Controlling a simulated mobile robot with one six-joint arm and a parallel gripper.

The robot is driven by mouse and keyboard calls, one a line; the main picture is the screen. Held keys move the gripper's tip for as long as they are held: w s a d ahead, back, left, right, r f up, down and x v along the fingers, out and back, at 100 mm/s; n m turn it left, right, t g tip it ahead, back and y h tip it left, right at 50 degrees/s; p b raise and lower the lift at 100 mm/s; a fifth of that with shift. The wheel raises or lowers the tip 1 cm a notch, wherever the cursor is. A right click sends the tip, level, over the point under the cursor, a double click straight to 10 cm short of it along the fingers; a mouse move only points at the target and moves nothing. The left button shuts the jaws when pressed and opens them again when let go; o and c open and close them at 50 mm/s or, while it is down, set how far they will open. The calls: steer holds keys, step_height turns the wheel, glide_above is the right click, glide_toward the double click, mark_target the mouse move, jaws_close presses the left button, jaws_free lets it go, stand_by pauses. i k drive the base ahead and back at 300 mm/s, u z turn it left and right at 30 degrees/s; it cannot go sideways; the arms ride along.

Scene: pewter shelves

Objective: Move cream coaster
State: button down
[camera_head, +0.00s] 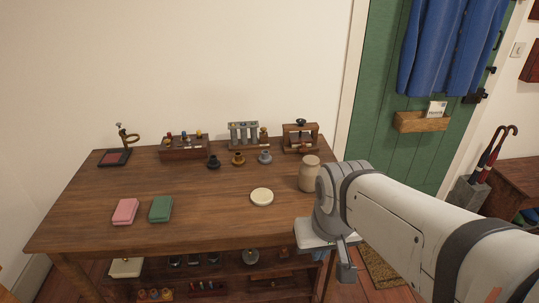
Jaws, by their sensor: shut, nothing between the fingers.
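The cream coaster (262,197) is a round, pale disc lying flat on the wooden table (205,215), right of the table's middle. My gripper (346,272) is at the lower right, in front of the table's right end. It is shut and empty, and it is apart from the coaster. My arm covers part of the table's right edge.
A beige jar (310,173) stands right of the coaster, close to my arm. A pink box (125,211) and a green box (160,209) lie at the left. Small pots (238,158) and racks (184,147) line the back. The table's front middle is clear.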

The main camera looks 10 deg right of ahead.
mark_target(262, 197)
steer(key=u, duration=0.05)
steer(key=i, duration=1)
steer(key=z, duration=0.05)
